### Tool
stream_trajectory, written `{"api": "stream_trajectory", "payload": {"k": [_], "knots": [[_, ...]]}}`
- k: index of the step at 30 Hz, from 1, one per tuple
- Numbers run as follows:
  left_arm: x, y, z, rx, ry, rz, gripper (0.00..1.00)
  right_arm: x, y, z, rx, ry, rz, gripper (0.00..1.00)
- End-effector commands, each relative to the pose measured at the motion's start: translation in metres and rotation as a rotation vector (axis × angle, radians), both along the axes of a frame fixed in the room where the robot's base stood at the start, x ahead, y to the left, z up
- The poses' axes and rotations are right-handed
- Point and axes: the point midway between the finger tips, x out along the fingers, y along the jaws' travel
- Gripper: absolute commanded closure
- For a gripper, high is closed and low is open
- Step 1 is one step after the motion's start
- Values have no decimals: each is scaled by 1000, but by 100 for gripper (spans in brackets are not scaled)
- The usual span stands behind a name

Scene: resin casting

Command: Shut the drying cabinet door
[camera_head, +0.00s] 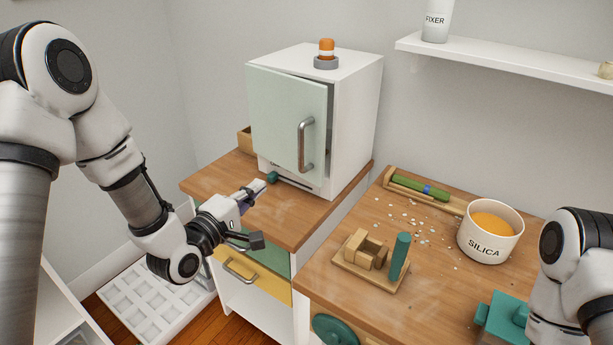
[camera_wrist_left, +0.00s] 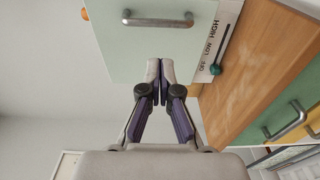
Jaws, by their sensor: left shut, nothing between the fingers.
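The drying cabinet (camera_head: 355,130) is a white box on the wooden counter at the back. Its pale green door (camera_head: 275,120) stands slightly ajar, with a dark gap along its right, handle side. A grey bar handle (camera_head: 306,145) is on the door; door (camera_wrist_left: 120,50) and handle (camera_wrist_left: 158,19) also show in the left wrist view. My left gripper (camera_head: 262,185) is shut and empty, low in front of the door. In the wrist view its fingertips (camera_wrist_left: 160,66) overlap the door's lower part; I cannot tell whether they touch. My right gripper is out of view.
A teal knob (camera_head: 272,177) sits on the cabinet's base, close to the left fingertips. An orange-topped beacon (camera_head: 326,50) stands on the cabinet. The right counter holds a silica tub (camera_head: 489,240), a wooden fixture (camera_head: 365,262) and scattered white beads. A shelf (camera_head: 500,62) hangs above.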

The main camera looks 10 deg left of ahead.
Motion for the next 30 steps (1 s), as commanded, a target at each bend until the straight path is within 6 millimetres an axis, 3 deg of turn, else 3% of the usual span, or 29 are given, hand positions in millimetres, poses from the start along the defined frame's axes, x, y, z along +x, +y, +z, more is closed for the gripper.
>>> {"api": "stream_trajectory", "payload": {"k": [5,21,30], "knots": [[17,-6,5,8,-5,-5,100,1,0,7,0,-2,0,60],[121,-37,4,5,-5,-4,100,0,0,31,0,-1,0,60],[135,-41,2,3,-3,-3,100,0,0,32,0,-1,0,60]]}}
